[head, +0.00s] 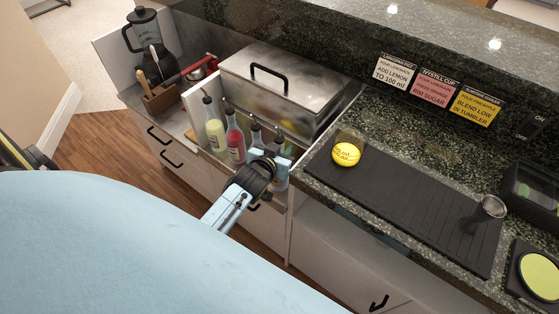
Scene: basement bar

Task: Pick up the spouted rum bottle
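Several spouted bottles stand in a row in the speed rail at the front of the bar. One has a pale yellow filling (215,133) and one is pink-red (236,146). More dark-spouted bottles (256,133) stand to their right, partly hidden by my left gripper (274,158). I cannot tell for sure which one is the rum bottle. The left gripper is at the right end of the row, against or just in front of those bottles. Its fingers are too small and covered to show whether they hold one. My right gripper is out of view.
A steel lidded ice bin (285,88) stands behind the bottles. A blender (146,38) and a wooden tool holder (162,101) are at the left.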

